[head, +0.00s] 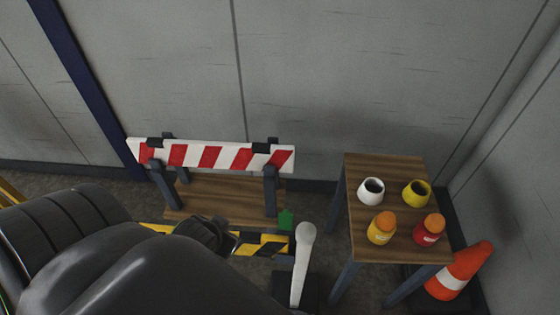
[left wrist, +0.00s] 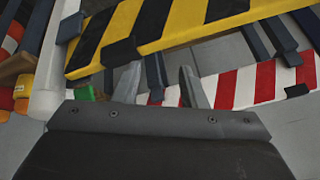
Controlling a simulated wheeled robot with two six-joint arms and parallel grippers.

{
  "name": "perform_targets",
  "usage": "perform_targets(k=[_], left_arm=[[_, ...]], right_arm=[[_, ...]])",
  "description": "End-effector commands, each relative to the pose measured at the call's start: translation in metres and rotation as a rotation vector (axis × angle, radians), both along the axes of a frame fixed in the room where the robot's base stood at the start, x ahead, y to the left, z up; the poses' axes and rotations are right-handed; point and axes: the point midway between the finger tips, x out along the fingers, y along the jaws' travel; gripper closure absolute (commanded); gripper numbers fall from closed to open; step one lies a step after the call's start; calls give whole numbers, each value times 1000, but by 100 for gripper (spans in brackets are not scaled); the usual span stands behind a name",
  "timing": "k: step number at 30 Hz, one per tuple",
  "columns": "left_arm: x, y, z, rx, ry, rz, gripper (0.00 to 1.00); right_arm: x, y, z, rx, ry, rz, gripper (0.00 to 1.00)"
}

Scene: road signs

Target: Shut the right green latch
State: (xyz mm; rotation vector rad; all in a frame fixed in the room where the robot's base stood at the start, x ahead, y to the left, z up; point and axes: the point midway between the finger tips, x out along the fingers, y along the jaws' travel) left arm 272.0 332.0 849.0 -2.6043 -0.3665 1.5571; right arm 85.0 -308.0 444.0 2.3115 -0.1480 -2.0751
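The green latch (head: 286,220) is a small block at the right end of the yellow-and-black striped board (head: 262,243), beside a white post (head: 303,262). In the left wrist view the green latch (left wrist: 85,93) is at the left, partly hidden behind my gripper; I cannot tell how far it is turned. My left gripper (head: 228,240) is over the striped board, left of the latch and apart from it. In the left wrist view its two fingers (left wrist: 160,88) stand apart with nothing held between them. My right gripper is not in view.
A red-and-white board (head: 210,156) on dark posts stands behind. A wooden table (head: 385,170) at right holds a white jar (head: 370,191), a yellow jar (head: 416,193), a yellow bottle (head: 382,229) and a red bottle (head: 430,230). An orange cone (head: 462,270) leans beside it. Walls close the back.

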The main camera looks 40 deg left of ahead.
Motion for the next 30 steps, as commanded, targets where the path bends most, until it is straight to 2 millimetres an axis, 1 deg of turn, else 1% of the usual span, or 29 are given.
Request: perform_targets(k=[1, 3, 9, 15, 20, 24, 30], left_arm=[[9, 8, 1, 21, -45, 10, 62], [23, 19, 4, 44, -117, 24, 62], [64, 46, 17, 93, -346, 28, 62], [102, 64, 35, 101, -579, -32, 62], [126, 70, 49, 71, -739, -127, 62], [142, 68, 61, 18, -850, -237, 62], [154, 61, 70, -100, -945, -428, 62]], right_arm=[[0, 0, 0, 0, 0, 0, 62], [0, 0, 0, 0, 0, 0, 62], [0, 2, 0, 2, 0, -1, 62], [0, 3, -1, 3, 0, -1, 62], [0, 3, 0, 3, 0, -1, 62], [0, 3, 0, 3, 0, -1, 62], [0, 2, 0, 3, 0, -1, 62]])
